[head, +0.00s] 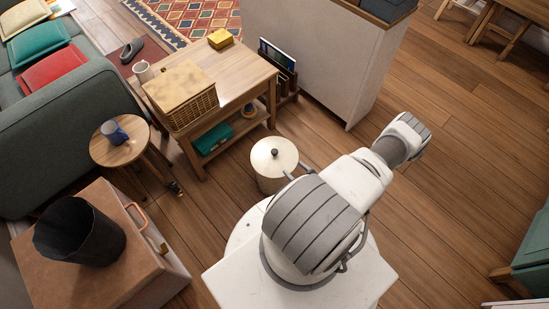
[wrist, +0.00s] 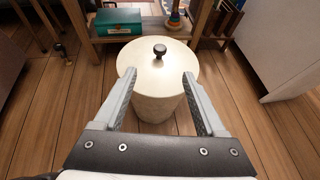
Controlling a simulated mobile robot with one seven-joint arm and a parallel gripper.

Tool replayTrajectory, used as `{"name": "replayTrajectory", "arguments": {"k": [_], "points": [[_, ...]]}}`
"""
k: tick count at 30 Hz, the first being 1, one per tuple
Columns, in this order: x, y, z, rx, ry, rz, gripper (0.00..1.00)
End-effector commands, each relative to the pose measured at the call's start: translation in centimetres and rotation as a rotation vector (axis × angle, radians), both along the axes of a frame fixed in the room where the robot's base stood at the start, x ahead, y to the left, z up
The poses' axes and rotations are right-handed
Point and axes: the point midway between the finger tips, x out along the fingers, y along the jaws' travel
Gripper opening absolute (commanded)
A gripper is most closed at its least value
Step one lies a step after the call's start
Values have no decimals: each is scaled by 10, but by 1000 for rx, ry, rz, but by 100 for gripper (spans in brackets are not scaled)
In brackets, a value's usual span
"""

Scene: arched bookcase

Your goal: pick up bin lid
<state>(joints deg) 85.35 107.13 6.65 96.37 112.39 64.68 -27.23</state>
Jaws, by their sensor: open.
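The bin lid (head: 274,155) is a round cream disc with a small dark knob in its middle. It rests on top of a cylindrical cream bin (head: 270,183) on the floor, beside the wooden side table. In the wrist view the lid (wrist: 157,68) is ahead, its knob near the top centre, with the bin (wrist: 158,108) below it. My gripper (wrist: 157,80) is open and empty. Its two fingers reach toward the lid, one on each side in the picture, with the knob beyond the tips. I cannot tell the height gap. In the head view my arm hides part of the bin.
A wooden side table (head: 243,73) with a wicker basket (head: 181,95) stands behind the bin. A white cabinet (head: 310,55) is at the back. A round stool (head: 118,148) with a blue mug and a brown chest with a dark open bin are left.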

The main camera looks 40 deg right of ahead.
Motion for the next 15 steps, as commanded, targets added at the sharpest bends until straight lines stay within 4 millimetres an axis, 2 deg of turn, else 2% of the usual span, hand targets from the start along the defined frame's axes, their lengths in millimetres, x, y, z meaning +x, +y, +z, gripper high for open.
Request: {"name": "replayTrajectory", "arguments": {"k": [5,15], "points": [[20,-1,-15,2,-1,-7,73],[84,-9,-48,1,0,-5,73]]}}
